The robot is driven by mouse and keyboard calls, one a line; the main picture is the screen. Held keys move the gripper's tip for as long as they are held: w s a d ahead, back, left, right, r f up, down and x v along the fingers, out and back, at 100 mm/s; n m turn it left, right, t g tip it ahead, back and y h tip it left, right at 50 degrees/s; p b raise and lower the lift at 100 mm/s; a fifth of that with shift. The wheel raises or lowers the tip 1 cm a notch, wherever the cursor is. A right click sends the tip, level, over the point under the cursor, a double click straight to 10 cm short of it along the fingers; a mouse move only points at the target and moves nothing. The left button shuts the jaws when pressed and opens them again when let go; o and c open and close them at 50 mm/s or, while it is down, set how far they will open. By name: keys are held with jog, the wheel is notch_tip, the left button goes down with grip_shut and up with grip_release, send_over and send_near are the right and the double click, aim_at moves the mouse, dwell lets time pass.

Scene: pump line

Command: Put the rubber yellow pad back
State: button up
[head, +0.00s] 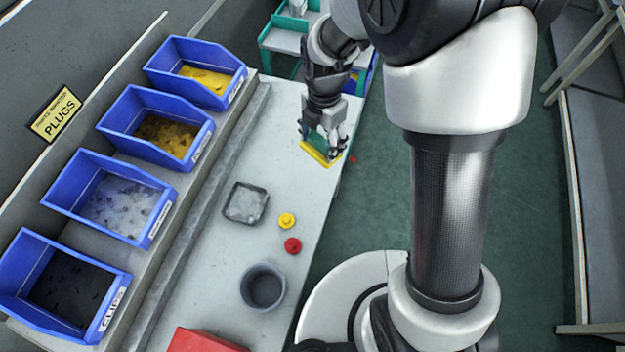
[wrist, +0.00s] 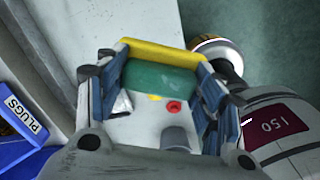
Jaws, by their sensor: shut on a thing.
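My gripper (head: 322,148) is near the far end of the grey bench, by its right edge. It is shut on a yellow pad (head: 316,154) with a green part (head: 317,140) joined to or against it. In the wrist view, the yellow strip (wrist: 160,54) runs across the far ends of the fingers, and the green face (wrist: 160,78) lies between them. The pad looks tilted. I cannot tell whether its lower edge touches the bench.
The bench (head: 215,265) holds a grey tray (head: 245,203), yellow knob (head: 287,221), red knob (head: 292,245), grey cup (head: 263,287) and red box (head: 203,341). Several blue bins (head: 68,280) line the left. A teal-framed cart (head: 283,40) stands behind. A small red thing (head: 352,159) shows at right.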

aim_at(313, 141)
jog(key=r+n, duration=0.1)
jog(key=a+r+n, duration=0.1)
jog(key=n, duration=0.1)
jog(key=a+r+n, duration=0.1)
jog(key=shift+n, duration=0.7)
notch_tip(313, 141, down, 20)
jog(key=b, duration=0.5)
jog(key=shift+r, duration=0.2)
jog(key=shift+f+b, duration=0.2)
jog(key=shift+b, duration=0.2)
jog(key=o, duration=0.9)
jog(key=shift+r, duration=0.1)
